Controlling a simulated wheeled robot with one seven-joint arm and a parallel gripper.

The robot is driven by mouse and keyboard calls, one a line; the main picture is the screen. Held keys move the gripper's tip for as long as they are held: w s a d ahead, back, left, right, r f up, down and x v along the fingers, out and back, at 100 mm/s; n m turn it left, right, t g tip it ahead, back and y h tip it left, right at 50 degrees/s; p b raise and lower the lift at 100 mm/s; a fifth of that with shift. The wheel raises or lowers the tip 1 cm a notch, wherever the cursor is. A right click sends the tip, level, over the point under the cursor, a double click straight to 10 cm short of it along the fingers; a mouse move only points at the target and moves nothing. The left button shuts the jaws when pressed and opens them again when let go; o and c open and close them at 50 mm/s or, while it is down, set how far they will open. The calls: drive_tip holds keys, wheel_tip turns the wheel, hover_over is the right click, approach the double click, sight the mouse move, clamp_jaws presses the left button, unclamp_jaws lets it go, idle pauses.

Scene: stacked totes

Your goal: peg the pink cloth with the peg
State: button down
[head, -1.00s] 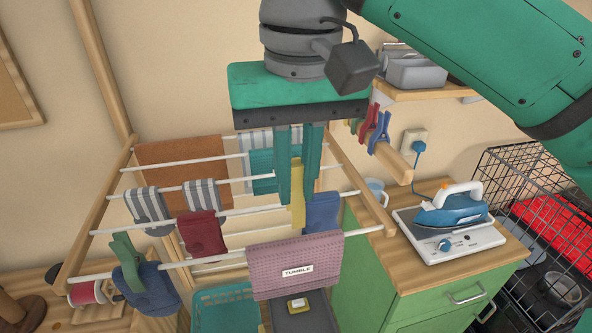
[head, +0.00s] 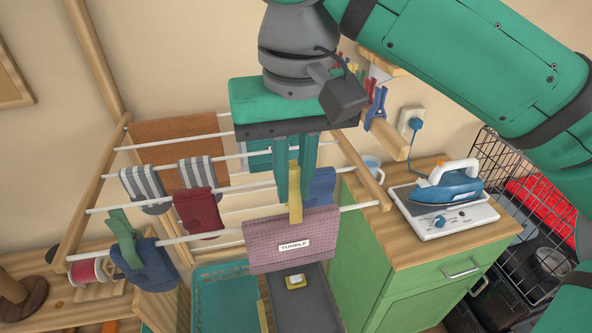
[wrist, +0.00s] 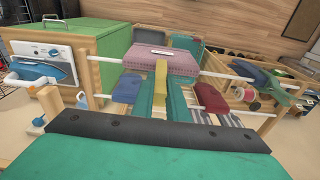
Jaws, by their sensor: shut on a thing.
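The pink cloth (head: 270,232), a waffle-textured towel labelled TUMBLE, hangs folded over the front rail of the drying rack. The wrist view also shows this cloth (wrist: 150,62). My gripper (head: 294,188) points down above it and is shut on a yellow peg (head: 295,200). In the wrist view the peg (wrist: 161,80) sits between the two green fingers, its free end at the cloth's edge. In the head view the peg's lower end overlaps the cloth's top edge, right of its middle. I cannot tell whether its jaws straddle the cloth and rail.
A green peg (head: 124,236) grips a dark blue cloth (head: 150,265) on the same rail, at the left. A maroon cloth (head: 198,212), striped socks and a blue cloth (head: 321,187) hang behind. An iron (head: 447,187) stands on the green cabinet at right. A teal basket (head: 222,290) is below.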

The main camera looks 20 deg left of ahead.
sight(291, 198)
drive_tip(key=shift+s+a+f, duration=0.1)
drive_tip(key=shift+s+f, duration=0.05)
drive_tip(key=shift+f, duration=1.35)
drive_tip(key=shift+f, duration=0.1)
drive_tip(key=c, duration=1.7)
unclamp_jaws()
drive_tip(key=shift+o, duration=0.2)
drive_tip(key=r, duration=1)
drive_tip(key=shift+s+d+r, duration=0.25)
drive_tip(key=shift+s+d, duration=0.05)
drive_tip(key=shift+s, duration=0.1)
drive_tip(key=shift+r, duration=0.15)
